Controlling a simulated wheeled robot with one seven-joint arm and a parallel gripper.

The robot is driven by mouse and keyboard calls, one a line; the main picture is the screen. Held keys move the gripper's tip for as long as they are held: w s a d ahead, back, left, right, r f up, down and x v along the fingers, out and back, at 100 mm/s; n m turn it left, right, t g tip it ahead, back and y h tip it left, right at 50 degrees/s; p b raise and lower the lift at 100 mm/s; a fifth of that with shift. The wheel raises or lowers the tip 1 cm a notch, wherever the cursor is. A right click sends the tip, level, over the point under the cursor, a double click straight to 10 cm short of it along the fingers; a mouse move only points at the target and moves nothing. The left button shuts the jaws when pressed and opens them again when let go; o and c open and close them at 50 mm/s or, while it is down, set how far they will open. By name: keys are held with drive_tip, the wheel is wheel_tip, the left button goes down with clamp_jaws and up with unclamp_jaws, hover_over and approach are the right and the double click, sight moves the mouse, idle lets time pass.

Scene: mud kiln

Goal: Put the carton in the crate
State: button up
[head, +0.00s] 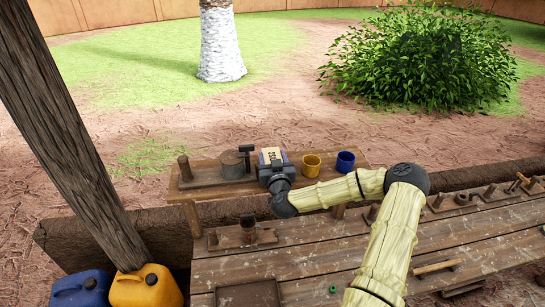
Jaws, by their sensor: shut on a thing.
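The carton (270,156) is a small box with a cream label with dark lettering and purple-blue edges. It stands at the back bench (190,189), and I cannot tell whether it touches the boards. My gripper (273,166) is shut on the carton from the near side and hides its lower part. A shallow dark wooden box (248,293), perhaps the crate, is cut off by the bottom edge of the head view on the near table.
A yellow mug (311,164) and a blue mug (345,161) stand right of the carton. A grey-brown cylinder (233,165) stands left. A slanting post (75,140) rises at left, above blue (80,290) and yellow (146,287) jugs.

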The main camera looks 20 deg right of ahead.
drive_tip(key=shift+w+a+f, duration=0.15)
drive_tip(key=shift+f, duration=0.15)
drive_tip(key=o, duration=1.2)
drive_tip(key=shift+c, duration=0.2)
drive_tip(key=shift+s+a+b, duration=0.1)
drive_tip(key=shift+s+b, duration=0.35)
drive_tip(key=shift+s, duration=0.15)
drive_tip(key=s+a+b, duration=0.2)
drive_tip(key=s+b, duration=0.2)
drive_tip(key=s, duration=0.6)
drive_tip(key=shift+s, duration=0.4)
